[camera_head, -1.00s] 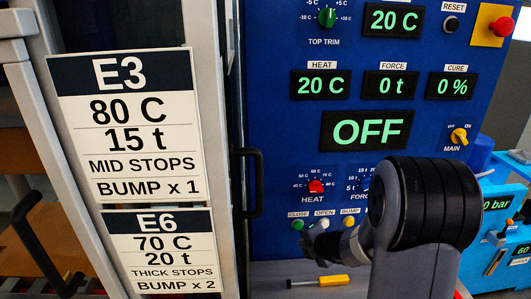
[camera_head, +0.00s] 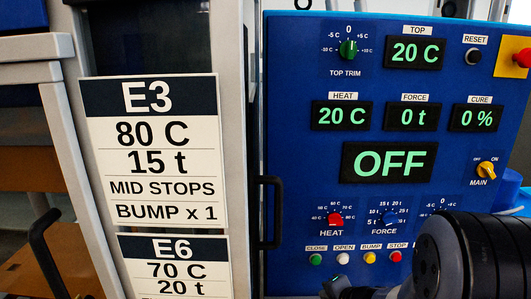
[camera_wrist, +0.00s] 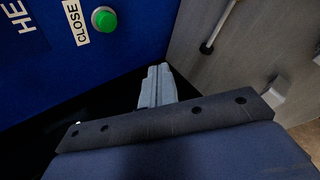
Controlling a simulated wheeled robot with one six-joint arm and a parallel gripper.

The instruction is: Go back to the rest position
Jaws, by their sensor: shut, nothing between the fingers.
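My gripper (camera_wrist: 156,85) shows in the wrist view, its grey fingers together and empty. It points toward the foot of the blue control panel (camera_wrist: 60,50), below and right of the green CLOSE button (camera_wrist: 104,19), and touches nothing that I can see. In the head view my dark arm covers the lower right corner, and the fingers are hidden there. The blue panel (camera_head: 300,160) fills the right half, with the main display reading OFF and the heat display reading 20 C.
The E3 card (camera_head: 150,150) and E6 card (camera_head: 175,265) hang on the frame at left. A black handle (camera_head: 270,210) sticks out beside the panel. A red emergency button (camera_head: 522,58) is at top right.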

